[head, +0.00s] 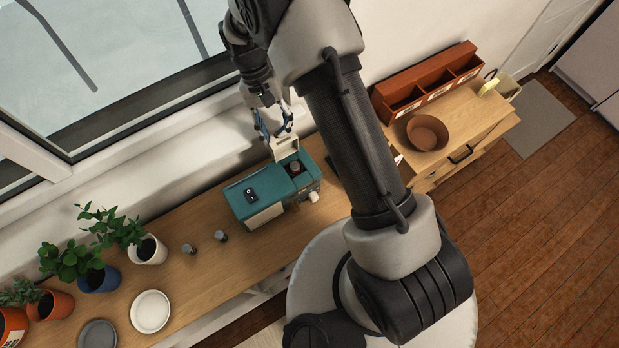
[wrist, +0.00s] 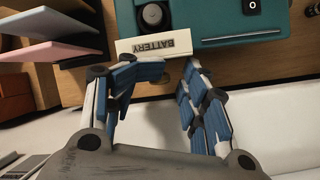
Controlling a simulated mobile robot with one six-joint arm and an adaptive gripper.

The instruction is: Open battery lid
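A teal device (head: 262,195) stands on the wooden counter. A cream lid (head: 284,147) is at its far end; in the wrist view the lid (wrist: 155,45) reads "BATTERY" upside down. The lid looks raised at the device's edge, but I cannot tell its exact angle. A dark round part (wrist: 152,17) sits in the device beside the lid. My gripper (head: 274,134) is just above and behind the lid. In the wrist view my gripper (wrist: 175,70) has its blue-padded fingers apart with nothing between them. The left fingertip is close to the lid's lower edge; contact is unclear.
A wall and window stand close behind the device. Two small grey cylinders (head: 220,236) and several potted plants (head: 148,249) are to the left. A brown bowl (head: 427,133) and a red-brown organizer (head: 428,82) are to the right. Coloured panels (wrist: 50,55) show at the wrist view's left.

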